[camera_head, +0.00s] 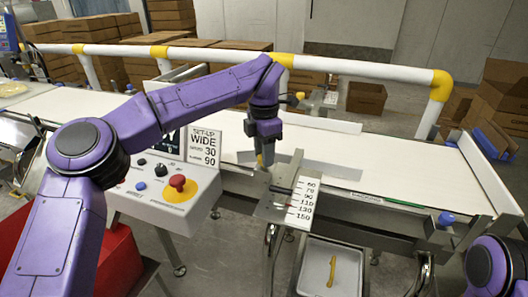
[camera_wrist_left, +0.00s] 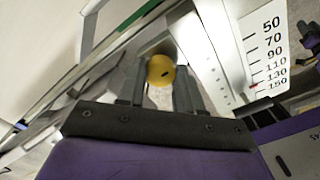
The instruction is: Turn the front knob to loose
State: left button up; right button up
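The front knob (camera_wrist_left: 160,70) is a round yellow knob with a small dark mark, seen between my left gripper's two fingers in the left wrist view. In the head view a little of its yellow (camera_head: 260,161) shows at the fingertips. My left gripper (camera_head: 265,150) points down over the near side of the belt. Its fingers (camera_wrist_left: 160,90) stand narrowly apart, one on each side of the knob, and look shut on it. The contact faces are hidden. A white scale plate (camera_head: 301,203), numbered up to 150, is beside the knob. My right gripper is out of view.
A control box (camera_head: 163,195) with a red button (camera_head: 178,182) stands left of the gripper. A set-up sign (camera_head: 204,145) rises behind it. The white belt (camera_head: 390,160) extends right. A white and yellow rail (camera_head: 370,69) runs behind. A grey tray (camera_head: 318,272) sits below.

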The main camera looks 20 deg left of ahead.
pick_arm(q)
jog(key=shift+c, duration=0.9)
